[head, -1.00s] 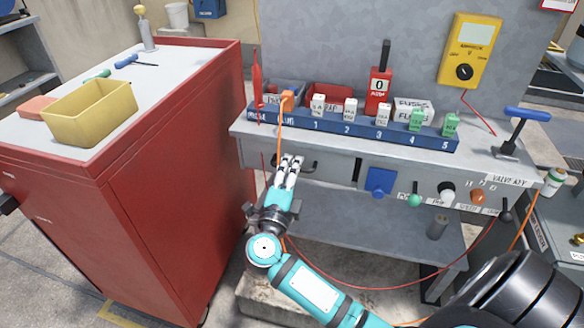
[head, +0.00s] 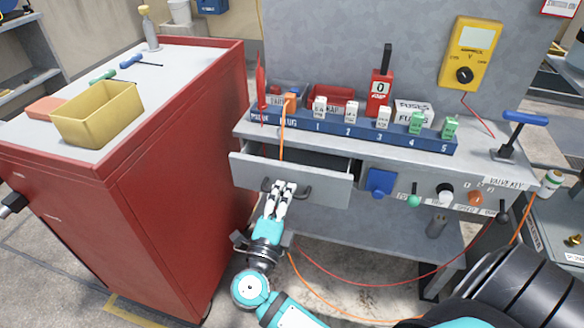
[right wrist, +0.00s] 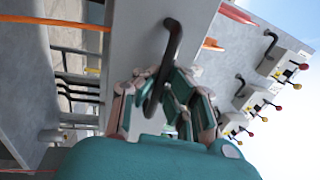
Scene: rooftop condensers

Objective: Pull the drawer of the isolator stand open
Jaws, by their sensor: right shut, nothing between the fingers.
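The grey drawer (head: 325,188) of the isolator stand (head: 345,146) is partly open, and a strip of its dark inside shows behind the front. Its dark bar handle (head: 304,192) is on the front face. My right gripper (head: 284,188) is at the middle of this handle, with its fingers shut. In the right wrist view the handle (right wrist: 174,40) runs down to the fingertips (right wrist: 165,85) and overlaps them. I cannot tell how the fingertips sit against the bar. My left gripper is not in view.
A red cabinet (head: 170,190) with a yellow bin (head: 97,112) stands close on the left. A blue fuse rail (head: 345,134) and a blue-handled valve lever (head: 525,117) are on the stand's top.

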